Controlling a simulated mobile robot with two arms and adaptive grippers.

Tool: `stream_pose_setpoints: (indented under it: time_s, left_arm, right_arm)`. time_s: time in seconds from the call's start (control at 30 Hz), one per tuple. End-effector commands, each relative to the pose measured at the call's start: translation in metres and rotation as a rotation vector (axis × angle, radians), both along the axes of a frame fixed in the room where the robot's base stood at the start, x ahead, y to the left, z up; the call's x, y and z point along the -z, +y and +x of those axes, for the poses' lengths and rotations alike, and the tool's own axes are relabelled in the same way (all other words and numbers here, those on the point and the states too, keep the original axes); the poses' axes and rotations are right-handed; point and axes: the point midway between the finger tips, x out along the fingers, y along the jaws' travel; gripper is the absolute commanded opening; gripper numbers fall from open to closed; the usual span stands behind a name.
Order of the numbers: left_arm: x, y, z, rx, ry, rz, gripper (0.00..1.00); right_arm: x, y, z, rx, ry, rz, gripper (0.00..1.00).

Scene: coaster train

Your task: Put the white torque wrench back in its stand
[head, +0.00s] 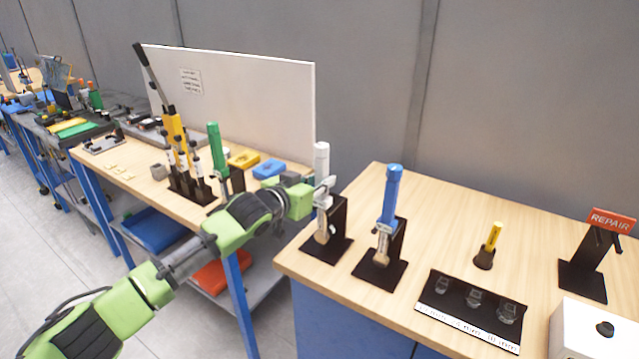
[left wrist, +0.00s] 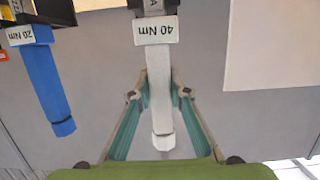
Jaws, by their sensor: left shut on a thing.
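The white torque wrench (head: 321,160) is upright at the left corner of the right-hand bench, close in front of its black stand (head: 338,217). My left gripper (head: 325,187) is shut on its white handle. In the left wrist view, the white wrench (left wrist: 160,100) lies between the fingers of my left gripper (left wrist: 160,94), and a "40 Nm" label shows at the top. I cannot tell whether the wrench rests fully in the stand. My right gripper is not in view.
A blue wrench (head: 390,195) in its own black stand (head: 396,262) is just right; it also shows in the left wrist view (left wrist: 45,85). A black socket tray (head: 440,285), yellow tool (head: 491,240) and REPAIR stand (head: 585,277) are farther right. A green-handled tool (head: 217,150) is left.

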Motion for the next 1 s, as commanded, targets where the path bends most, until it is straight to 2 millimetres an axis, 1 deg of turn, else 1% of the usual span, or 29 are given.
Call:
stream_pose_setpoints:
  time_s: [0.03,0.7,1.0]
  left_arm:
    - [-0.006,-0.002,0.002,0.002,-0.009,-0.006,0.0]
    - [-0.007,-0.012,0.014,0.003,-0.01,-0.007,0.0]
    - [-0.007,-0.012,0.015,0.002,-0.009,-0.006,0.0]
  right_arm:
    - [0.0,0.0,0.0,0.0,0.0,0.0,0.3]
    - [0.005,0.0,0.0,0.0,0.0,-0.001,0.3]
    - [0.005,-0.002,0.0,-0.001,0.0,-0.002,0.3]
